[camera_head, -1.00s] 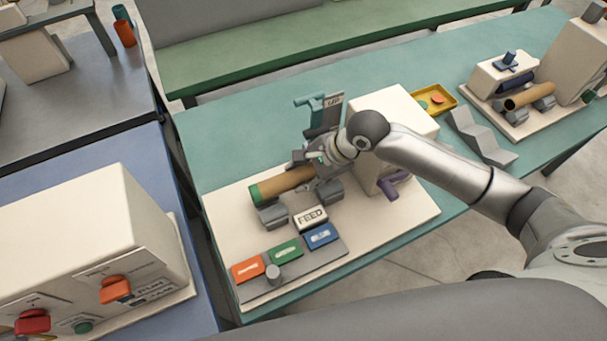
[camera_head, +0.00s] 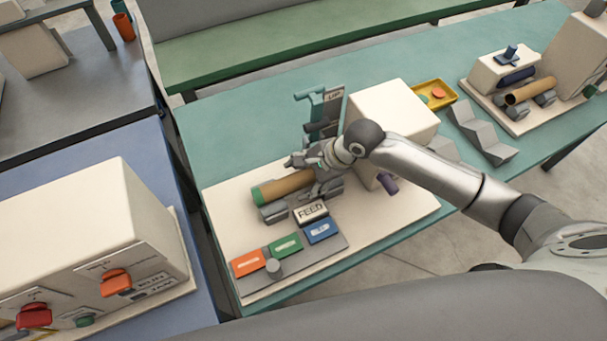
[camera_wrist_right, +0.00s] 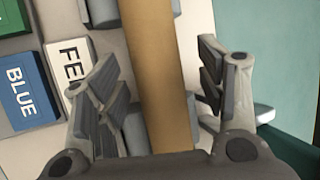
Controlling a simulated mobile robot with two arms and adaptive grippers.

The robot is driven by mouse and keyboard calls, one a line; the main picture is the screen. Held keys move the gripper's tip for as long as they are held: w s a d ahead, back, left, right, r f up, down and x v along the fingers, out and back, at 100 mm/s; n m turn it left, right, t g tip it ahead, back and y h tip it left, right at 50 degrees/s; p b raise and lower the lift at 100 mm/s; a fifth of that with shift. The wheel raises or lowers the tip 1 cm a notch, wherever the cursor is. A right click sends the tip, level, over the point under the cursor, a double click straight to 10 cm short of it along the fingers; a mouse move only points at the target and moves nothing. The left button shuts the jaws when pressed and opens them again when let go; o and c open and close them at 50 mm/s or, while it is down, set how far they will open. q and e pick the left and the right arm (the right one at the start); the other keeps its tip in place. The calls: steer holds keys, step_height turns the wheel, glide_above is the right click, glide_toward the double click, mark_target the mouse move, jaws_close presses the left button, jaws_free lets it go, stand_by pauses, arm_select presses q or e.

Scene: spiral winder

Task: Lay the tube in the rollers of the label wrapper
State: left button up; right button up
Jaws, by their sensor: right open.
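The tube (camera_head: 284,187) is brown cardboard with a green left end. It lies on the dark grey rollers (camera_head: 274,213) of the label wrapper (camera_head: 385,112), on a cream base plate. In the right wrist view the tube (camera_wrist_right: 158,70) runs between the fingers, with a gap on both sides. My right gripper (camera_head: 312,172) is over the tube's right part, open, its fingers (camera_wrist_right: 165,90) apart from the tube. The gripper hides the tube's right end in the head view. My left gripper is not in view.
In front of the rollers are a FEED button (camera_head: 311,212) and orange, green and blue buttons (camera_head: 286,245). A teal post (camera_head: 316,105) stands behind the tube. A yellow tray (camera_head: 434,93) and a grey stepped rack (camera_head: 482,134) stand to the right. Another machine (camera_head: 505,72) holds its own tube.

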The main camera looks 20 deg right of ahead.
steer(key=shift+d+r, duration=0.1)
steer(key=v, duration=1.1)
steer(key=shift+s+d+r, duration=0.15)
steer(key=shift+s+r, duration=0.05)
steer(key=shift+r, duration=0.05)
step_height(320, 180, up, 7)
steer(key=p, duration=1)
steer(key=shift+f, duration=0.15)
